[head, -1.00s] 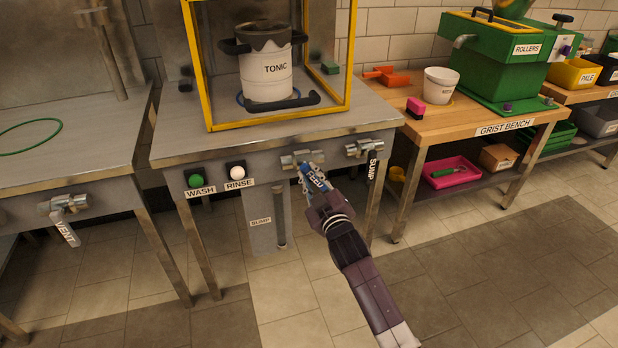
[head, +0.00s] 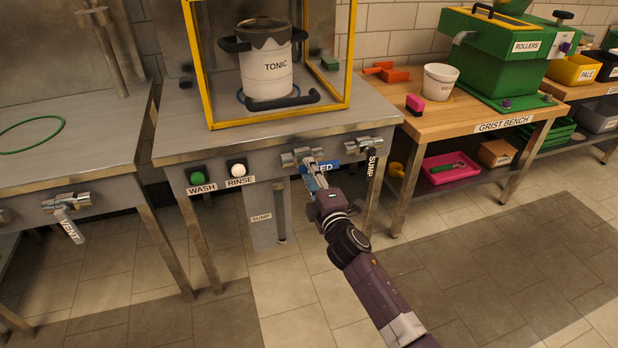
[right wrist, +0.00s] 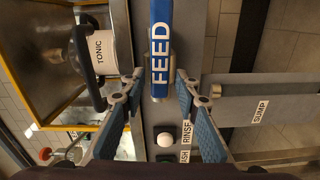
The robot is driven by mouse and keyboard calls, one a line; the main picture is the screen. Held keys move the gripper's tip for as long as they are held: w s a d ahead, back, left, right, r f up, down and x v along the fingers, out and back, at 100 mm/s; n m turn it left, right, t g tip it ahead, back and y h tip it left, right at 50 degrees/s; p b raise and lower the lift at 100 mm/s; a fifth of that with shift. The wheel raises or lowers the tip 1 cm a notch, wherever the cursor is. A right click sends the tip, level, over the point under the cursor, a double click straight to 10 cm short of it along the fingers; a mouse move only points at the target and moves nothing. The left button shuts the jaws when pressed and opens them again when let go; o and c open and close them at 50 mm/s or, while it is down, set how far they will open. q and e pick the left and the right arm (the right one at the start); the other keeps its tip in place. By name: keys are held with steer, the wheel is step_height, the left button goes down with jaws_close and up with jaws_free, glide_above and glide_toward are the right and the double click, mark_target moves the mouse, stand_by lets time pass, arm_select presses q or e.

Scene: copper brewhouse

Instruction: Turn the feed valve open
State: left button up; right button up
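The feed valve has a blue handle marked FEED (head: 326,167) and a metal body (head: 296,157) on the front of the bench. The handle points sideways to the right, about level, partly hidden by my right gripper in the head view. My right gripper (head: 312,174) is in front of the valve. In the right wrist view, the blue handle (right wrist: 161,45) runs between the spread fingers of the gripper (right wrist: 159,76), with a gap on each side. My left gripper is not in view.
The green WASH button (head: 197,178) and white RINSE button (head: 238,170) are to the left. A yellow-framed cage with a TONIC pot (head: 266,72) stands above. The floor in front is clear.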

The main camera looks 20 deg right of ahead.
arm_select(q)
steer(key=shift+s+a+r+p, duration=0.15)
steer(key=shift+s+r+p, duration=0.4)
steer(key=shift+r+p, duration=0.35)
arm_select(e)
steer(key=s, duration=0.6)
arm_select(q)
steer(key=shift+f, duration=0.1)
arm_select(e)
steer(key=shift+d, duration=0.1)
